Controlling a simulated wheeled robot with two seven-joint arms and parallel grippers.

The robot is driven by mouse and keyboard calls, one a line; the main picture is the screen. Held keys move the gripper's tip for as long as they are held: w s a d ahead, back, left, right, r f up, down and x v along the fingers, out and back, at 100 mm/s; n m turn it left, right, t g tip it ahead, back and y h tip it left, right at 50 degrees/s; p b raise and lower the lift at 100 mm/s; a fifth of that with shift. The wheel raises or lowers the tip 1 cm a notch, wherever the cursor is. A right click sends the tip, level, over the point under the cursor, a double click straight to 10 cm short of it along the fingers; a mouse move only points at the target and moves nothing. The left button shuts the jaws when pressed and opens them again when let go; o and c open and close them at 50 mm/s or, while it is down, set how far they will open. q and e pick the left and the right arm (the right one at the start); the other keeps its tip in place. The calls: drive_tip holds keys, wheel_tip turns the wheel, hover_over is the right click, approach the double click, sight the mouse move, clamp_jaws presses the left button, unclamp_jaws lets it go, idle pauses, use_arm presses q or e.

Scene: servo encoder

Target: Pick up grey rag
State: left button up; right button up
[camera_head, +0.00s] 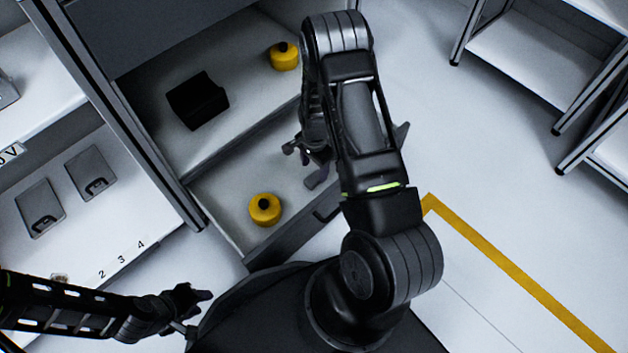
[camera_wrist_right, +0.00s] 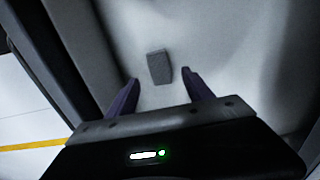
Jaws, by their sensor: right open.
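The grey rag (camera_wrist_right: 159,67) shows in the right wrist view as a small dark grey block lying on a pale surface. It lies ahead of the fingertips of my right gripper (camera_wrist_right: 161,80), roughly between their lines. That gripper is open, with nothing held between its fingers. In the head view my right gripper (camera_head: 304,160) hangs over the open drawer, partly hidden by its own arm. I cannot clearly tell the rag from the gripper parts there. My left gripper (camera_head: 195,298) is at the lower left, away from the drawer; its jaws are too small to read.
The open drawer (camera_head: 226,181) also holds a yellow round object (camera_head: 265,209). A shelf above it bears a black box (camera_head: 197,100) and another yellow object (camera_head: 284,56). A side shelf with grey plates (camera_head: 40,208) stands left. Floor at right is clear, marked by a yellow line (camera_head: 500,259).

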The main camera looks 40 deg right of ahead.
sight(314, 178)
wheel_tip(314, 178, down, 4)
drive_tip(key=shift+a+f+b, duration=0.1)
drive_tip(key=shift+f+b, duration=0.05)
drive_tip(key=shift+b, duration=1.05)
drive_tip(key=shift+f, duration=0.45)
clamp_jaws()
